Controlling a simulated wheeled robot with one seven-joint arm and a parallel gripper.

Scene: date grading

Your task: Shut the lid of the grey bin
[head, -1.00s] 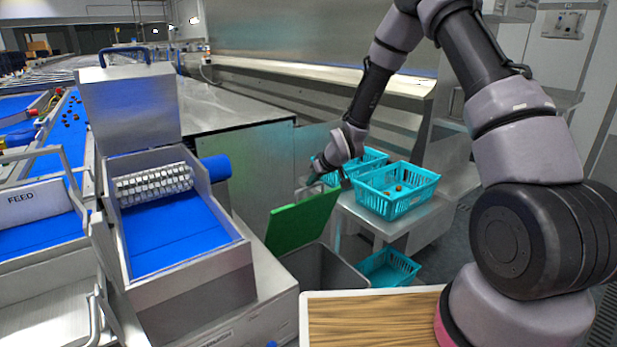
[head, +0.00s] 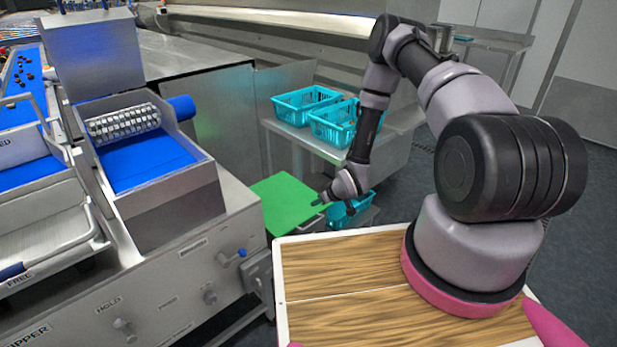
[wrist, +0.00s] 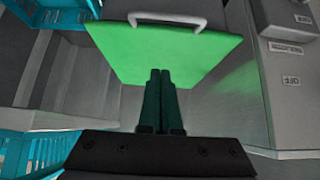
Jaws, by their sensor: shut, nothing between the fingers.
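The grey bin's green lid (head: 282,200) lies about flat over the bin's top in the head view, beside the steel machine. The bin's grey body is mostly hidden under the lid and behind my wooden-topped base. In the wrist view the green lid (wrist: 165,55) fills the upper middle, with a pale grey handle (wrist: 168,20) at its far edge. My gripper (head: 320,200) is shut and empty, at the lid's right part. In the wrist view its dark green fingers (wrist: 161,75) are together and overlap the lid's near edge; whether they touch it I cannot tell.
Teal crates (head: 305,104) stand on a steel bench behind the bin. Another teal crate (head: 350,212) sits low, just right of the lid and partly behind my wrist. The steel machine with a blue belt (head: 150,163) borders the bin on the left.

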